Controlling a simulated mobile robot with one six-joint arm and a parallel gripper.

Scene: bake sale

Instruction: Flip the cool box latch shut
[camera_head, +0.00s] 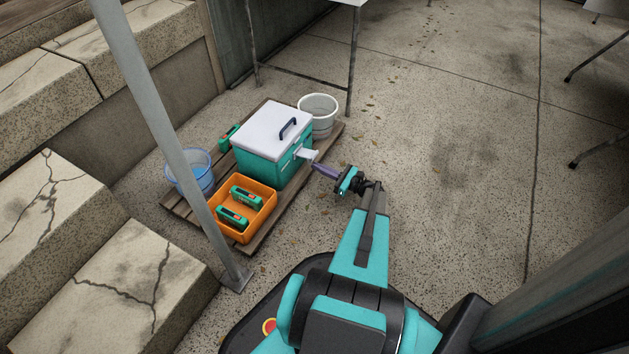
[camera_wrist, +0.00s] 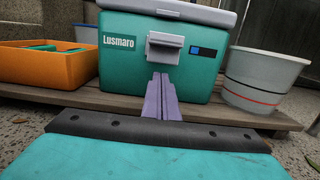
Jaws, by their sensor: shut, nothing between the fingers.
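The cool box (camera_head: 262,167) is a teal box with a closed pale lid (camera_head: 272,130) and a dark handle on top. Its front, marked "Lusmaro", fills the middle of the wrist view (camera_wrist: 120,65). The pale grey latch (camera_wrist: 165,46) is on the front below the lid. In the head view the latch (camera_head: 309,154) juts outward from the box. My gripper (camera_head: 316,167) is shut and empty, with its purple fingers pointing at the box front. In the wrist view the fingertips (camera_wrist: 160,76) are just below the latch; I cannot tell whether they touch it.
The box stands on a wooden pallet (camera_head: 290,197). An orange crate (camera_head: 264,215) with green-and-orange packs is beside it. A blue bucket (camera_head: 206,180) is at the left and a white bucket (camera_head: 318,110) behind. A grey pole (camera_head: 165,130) stands in front.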

